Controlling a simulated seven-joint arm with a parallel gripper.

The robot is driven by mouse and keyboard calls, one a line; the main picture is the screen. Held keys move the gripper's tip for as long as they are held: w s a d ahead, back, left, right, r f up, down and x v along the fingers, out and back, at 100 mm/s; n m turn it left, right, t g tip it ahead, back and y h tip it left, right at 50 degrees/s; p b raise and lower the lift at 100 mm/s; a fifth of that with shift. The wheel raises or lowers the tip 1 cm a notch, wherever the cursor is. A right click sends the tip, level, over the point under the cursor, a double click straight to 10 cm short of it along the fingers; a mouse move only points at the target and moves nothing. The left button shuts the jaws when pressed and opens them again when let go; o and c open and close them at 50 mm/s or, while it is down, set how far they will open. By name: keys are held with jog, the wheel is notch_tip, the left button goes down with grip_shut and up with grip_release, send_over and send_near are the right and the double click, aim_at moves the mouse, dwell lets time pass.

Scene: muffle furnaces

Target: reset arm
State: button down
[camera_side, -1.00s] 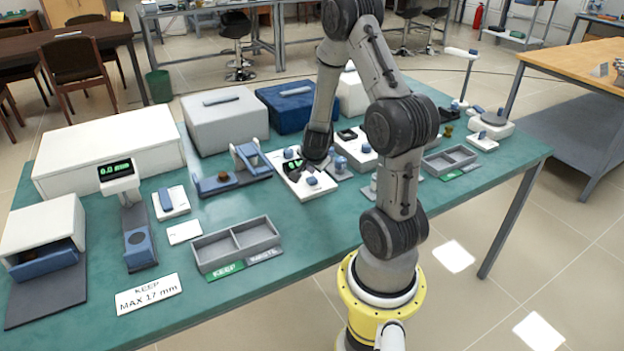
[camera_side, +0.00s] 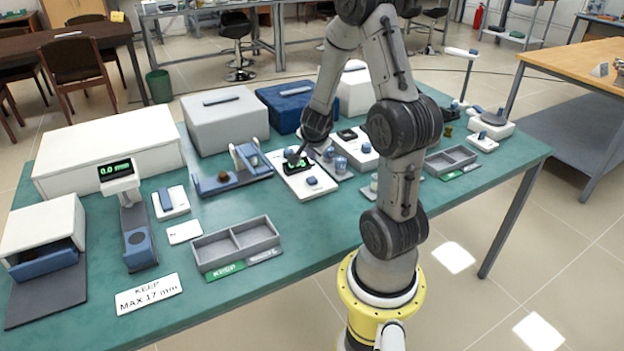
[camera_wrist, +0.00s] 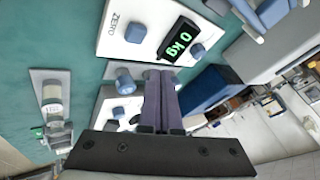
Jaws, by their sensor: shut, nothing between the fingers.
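My gripper (camera_side: 294,158) is above the white scale-like device (camera_side: 305,182) with a dark display and blue knobs, near the middle of the bench. In the wrist view my gripper (camera_wrist: 163,76) has its two fingers together with nothing between them. The same device (camera_wrist: 138,35) shows there with a green "0 kg" readout and the word ZERO. I cannot tell from the side view how high the fingertips are above it.
A two-compartment grey tray (camera_side: 237,245) and a "KEEP MAX 17 mm" card (camera_side: 149,294) lie front left. Grey (camera_side: 225,120) and blue (camera_side: 290,105) boxes stand behind my gripper. The front middle of the green bench (camera_side: 340,220) is clear.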

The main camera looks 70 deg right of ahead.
dwell(0.4)
jog(key=shift+w+a, duration=0.1)
jog(key=shift+w, duration=0.15)
jog(key=w+a+r+n+t+y, duration=0.1)
jog(key=w+a+r+n+t, duration=0.4)
jog(key=a+r, duration=0.4)
jog(key=w+a+r+n+t+y, duration=0.2)
jog(key=w+a+r+n+t, duration=0.15)
jog(key=w+a+r, duration=0.4)
jog(key=s+a+r+n+y, duration=0.25)
jog(key=s+a+n, duration=0.25)
jog(key=a, duration=0.3)
jog(key=s+a+r+n+y, duration=0.25)
jog(key=s+a+n, duration=0.2)
jog(key=a, duration=0.35)
jog(key=s+f+n+g+h, duration=0.1)
jog(key=s+f+n+g, duration=0.3)
jog(key=s, duration=0.6)
jog(key=shift+s+d+f+n+g, duration=0.4)
jog(key=shift+f+g, duration=0.25)
jog(key=shift+g, duration=0.1)
